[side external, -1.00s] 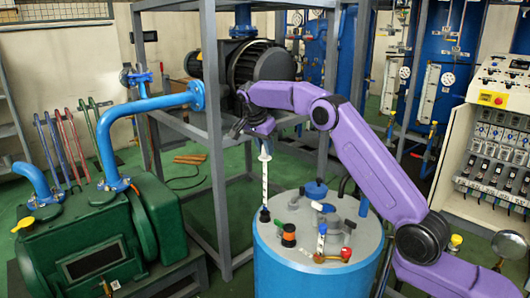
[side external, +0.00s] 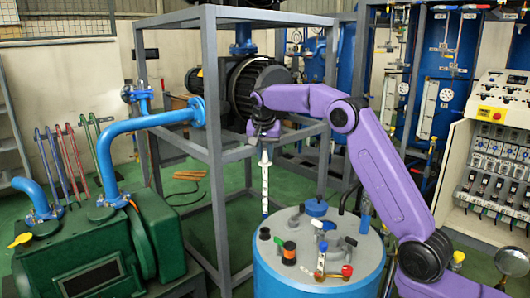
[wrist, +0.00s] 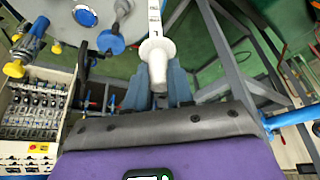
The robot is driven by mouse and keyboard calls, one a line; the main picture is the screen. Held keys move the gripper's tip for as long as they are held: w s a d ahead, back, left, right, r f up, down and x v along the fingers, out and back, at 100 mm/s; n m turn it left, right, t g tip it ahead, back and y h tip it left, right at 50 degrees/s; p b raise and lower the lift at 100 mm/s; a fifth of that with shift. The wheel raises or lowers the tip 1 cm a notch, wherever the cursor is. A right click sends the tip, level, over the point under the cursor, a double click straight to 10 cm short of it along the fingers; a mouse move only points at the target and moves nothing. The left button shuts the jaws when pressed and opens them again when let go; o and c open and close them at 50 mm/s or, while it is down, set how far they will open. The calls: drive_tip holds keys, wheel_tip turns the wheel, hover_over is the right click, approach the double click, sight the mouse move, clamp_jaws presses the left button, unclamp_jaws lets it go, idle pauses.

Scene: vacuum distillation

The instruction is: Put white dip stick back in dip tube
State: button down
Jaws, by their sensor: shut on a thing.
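My gripper (side external: 264,136) is shut on the white dip stick (side external: 265,178) at its top end. The stick hangs upright below the gripper, with dark marks along its length. In the wrist view, the stick's flared white handle (wrist: 157,52) sits between the blue fingers (wrist: 157,85). In the side view, the stick's lower tip is above the left edge of the blue drum's top (side external: 345,262), with a small gap over a short black port (side external: 264,233). I cannot tell for sure whether this port is the dip tube. The tip is out of the wrist view.
The drum top carries an orange-and-black fitting (side external: 289,252), a red-handled valve (side external: 347,271) and a blue cap (side external: 316,207). A grey steel frame (side external: 215,150) stands behind and left. The green pump (side external: 95,255) is at the left, and a control cabinet (side external: 490,150) at the right.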

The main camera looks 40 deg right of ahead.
drive_tip(key=shift+f, duration=2.55)
